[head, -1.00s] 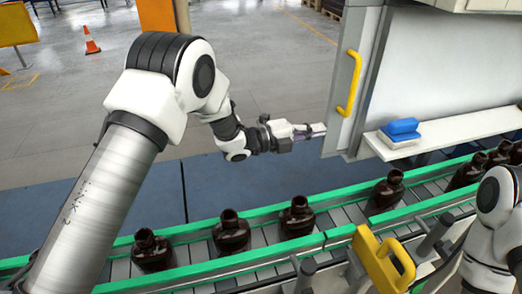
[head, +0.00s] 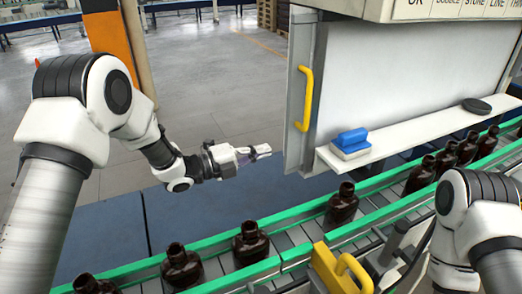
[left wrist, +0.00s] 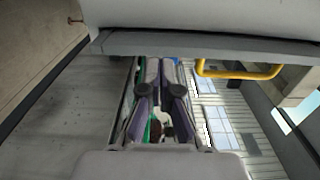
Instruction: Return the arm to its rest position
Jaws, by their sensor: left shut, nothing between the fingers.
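My left gripper (head: 262,153) reaches out from the left in the head view, above the blue floor mat and beyond the conveyor. Its fingers are shut and empty. In the left wrist view the two fingers (left wrist: 160,68) lie close together in front of a pale panel edge. My left arm is bent at the elbow, away from the bottles. My right arm shows at the lower right of the head view, but its gripper is out of the picture.
Amber bottles (head: 251,243) stand upright along the green-railed conveyor (head: 215,246). A cabinet door with a yellow handle (head: 305,98) is right of my left gripper. A shelf (head: 425,128) holds a blue-and-white block (head: 351,143) and a dark disc (head: 477,105).

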